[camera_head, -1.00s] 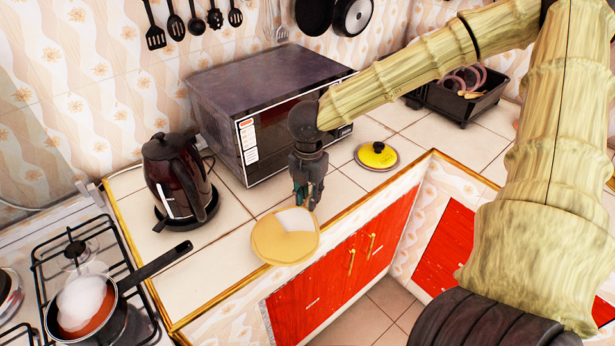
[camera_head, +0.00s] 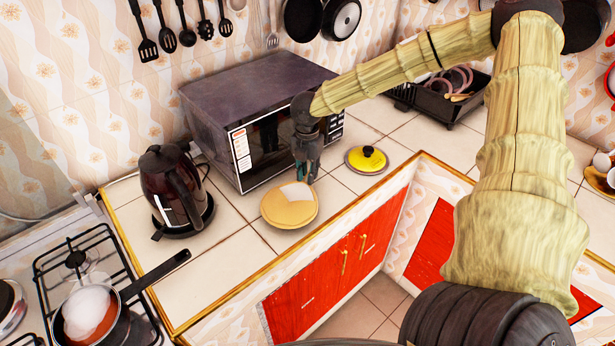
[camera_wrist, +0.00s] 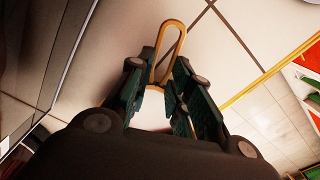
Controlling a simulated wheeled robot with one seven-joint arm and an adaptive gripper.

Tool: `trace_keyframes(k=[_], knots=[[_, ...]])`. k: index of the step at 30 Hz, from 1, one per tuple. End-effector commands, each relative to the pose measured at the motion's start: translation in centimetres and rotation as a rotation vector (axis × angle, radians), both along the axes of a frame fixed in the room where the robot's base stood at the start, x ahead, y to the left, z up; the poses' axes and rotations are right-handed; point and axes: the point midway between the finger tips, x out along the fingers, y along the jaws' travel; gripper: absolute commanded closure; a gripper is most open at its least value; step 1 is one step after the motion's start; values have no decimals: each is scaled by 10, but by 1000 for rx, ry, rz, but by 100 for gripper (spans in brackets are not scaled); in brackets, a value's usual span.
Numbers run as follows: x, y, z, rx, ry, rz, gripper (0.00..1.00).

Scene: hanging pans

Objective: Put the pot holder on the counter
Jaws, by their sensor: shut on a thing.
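The pot holder (camera_head: 289,207) is a round yellow pad with a pale patch at its upper edge. In the head view it is in front of the microwave, over the tiled counter (camera_head: 205,262). I cannot tell whether it touches the tiles. My gripper (camera_head: 303,180) points down at the pad's back edge and is shut on it. In the wrist view, a narrow yellow-rimmed loop (camera_wrist: 181,42), seemingly part of the pot holder, extends from between the fingers (camera_wrist: 165,100). The gripped part is mostly hidden.
The microwave (camera_head: 235,110) stands close behind my gripper. A dark kettle (camera_head: 172,190) is to the left, and a yellow-centred lid (camera_head: 367,159) to the right. A pan (camera_head: 90,315) sits on the stove. The counter's front edge runs close below the pad; free tiles lie to its left.

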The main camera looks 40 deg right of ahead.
Motion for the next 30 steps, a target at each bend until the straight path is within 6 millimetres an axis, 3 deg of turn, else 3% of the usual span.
trace_keyframes(k=[9, 21, 22, 25, 30], knots=[[-1, 0, -24, 0, 1, -1, 100], [0, 0, -28, 0, 0, -1, 100], [0, 0, -28, 0, 0, -1, 76], [0, 0, -27, 0, 0, -1, 57], [0, 0, -27, 0, 0, -1, 56]])
